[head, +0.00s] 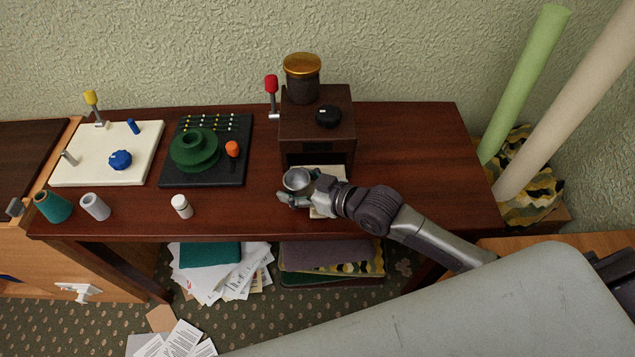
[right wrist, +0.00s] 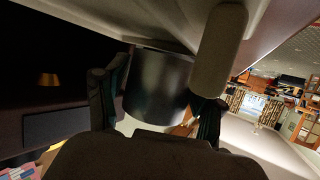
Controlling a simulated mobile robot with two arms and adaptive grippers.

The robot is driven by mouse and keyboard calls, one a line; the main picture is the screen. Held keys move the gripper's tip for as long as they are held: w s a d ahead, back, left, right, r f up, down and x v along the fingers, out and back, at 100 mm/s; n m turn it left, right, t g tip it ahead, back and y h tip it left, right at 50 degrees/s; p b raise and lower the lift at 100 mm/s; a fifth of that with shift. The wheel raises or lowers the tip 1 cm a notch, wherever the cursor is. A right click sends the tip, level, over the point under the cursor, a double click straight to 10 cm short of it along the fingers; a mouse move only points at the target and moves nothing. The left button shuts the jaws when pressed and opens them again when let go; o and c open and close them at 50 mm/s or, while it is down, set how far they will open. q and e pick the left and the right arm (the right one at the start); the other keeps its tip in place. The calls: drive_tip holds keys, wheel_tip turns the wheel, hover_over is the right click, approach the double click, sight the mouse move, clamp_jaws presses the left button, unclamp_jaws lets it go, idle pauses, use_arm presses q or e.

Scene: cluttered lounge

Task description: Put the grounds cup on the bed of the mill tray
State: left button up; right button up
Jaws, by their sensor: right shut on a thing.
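The grounds cup (head: 297,178) is a small silver-grey metal cup, upright or nearly so, just in front of the dark brown mill (head: 318,128). My right gripper (head: 300,189) is shut on it, with fingers on either side. In the right wrist view the cup (right wrist: 157,88) fills the space between the fingers (right wrist: 155,105). The mill tray (head: 334,172) is a pale cream slab at the mill's front opening, partly covered by the cup and my gripper. The cup is at its left part; I cannot tell whether they touch. My left gripper is out of view.
The mill has a red-knobbed lever (head: 271,86) on its left. A black board with a green wheel (head: 193,150), a cream board (head: 108,150) and a white bottle (head: 181,206) stand further left. The table (head: 410,150) is clear to the right of the mill.

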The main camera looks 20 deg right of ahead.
drive_tip(key=shift+w+d, duration=0.25)
drive_tip(key=shift+d, duration=0.5)
drive_tip(key=d+b, duration=0.1)
drive_tip(key=d, duration=0.1)
drive_tip(key=w+d+b, duration=0.1)
drive_tip(key=d+b, duration=0.1)
drive_tip(key=shift+f, duration=0.2)
drive_tip(key=shift+a+f+b, duration=0.1)
drive_tip(key=shift+f+b, duration=0.5)
drive_tip(key=shift+b, duration=0.2)
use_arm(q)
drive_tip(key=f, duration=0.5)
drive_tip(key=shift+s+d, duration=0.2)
use_arm(e)
drive_tip(key=shift+r, duration=0.1)
drive_tip(key=shift+a+r, duration=0.1)
drive_tip(key=o, duration=0.9)
drive_tip(key=shift+f, duration=0.2)
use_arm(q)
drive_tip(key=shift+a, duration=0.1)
